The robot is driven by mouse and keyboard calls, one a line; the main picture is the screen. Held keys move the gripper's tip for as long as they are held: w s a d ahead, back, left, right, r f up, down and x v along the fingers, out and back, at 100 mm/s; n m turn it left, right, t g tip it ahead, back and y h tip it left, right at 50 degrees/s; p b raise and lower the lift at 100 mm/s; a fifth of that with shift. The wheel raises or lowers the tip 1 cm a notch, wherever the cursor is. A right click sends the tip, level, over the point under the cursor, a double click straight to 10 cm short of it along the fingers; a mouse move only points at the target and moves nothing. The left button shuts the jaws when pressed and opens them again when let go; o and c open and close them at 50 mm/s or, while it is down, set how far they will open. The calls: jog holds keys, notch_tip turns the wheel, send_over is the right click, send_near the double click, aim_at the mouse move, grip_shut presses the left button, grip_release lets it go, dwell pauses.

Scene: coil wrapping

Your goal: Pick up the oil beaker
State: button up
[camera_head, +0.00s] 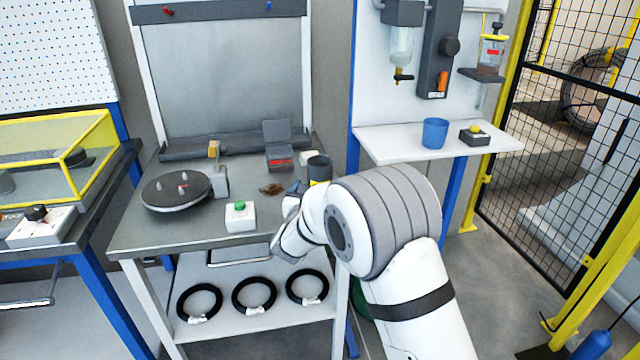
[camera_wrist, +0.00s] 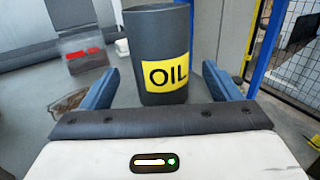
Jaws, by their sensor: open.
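The oil beaker is a dark grey cylinder with a yellow OIL label. In the wrist view the oil beaker (camera_wrist: 160,40) stands upright on the grey table, just ahead of and between the fingers. My gripper (camera_wrist: 158,90) is open, with one blue-grey finger to each side and nothing held. In the head view the beaker (camera_head: 319,168) stands near the right side of the table, partly hidden by my arm. My gripper (camera_head: 297,195) is mostly hidden behind my wrist there.
A dark box with a red label (camera_head: 279,150) stands left of the beaker, near a brown patch (camera_head: 271,189) on the table. A white box with a green button (camera_head: 240,216) is at the front edge. A blue cup (camera_head: 435,133) stands on the white shelf at right.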

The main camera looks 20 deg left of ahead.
aim_at(319, 181)
jog(key=w, duration=0.4)
jog(key=shift+w+a+f, duration=0.1)
jog(key=shift+a, duration=0.1)
jog(key=shift+c, duration=0.3)
jog(key=c, duration=1.2)
jog(key=shift+o, duration=0.2)
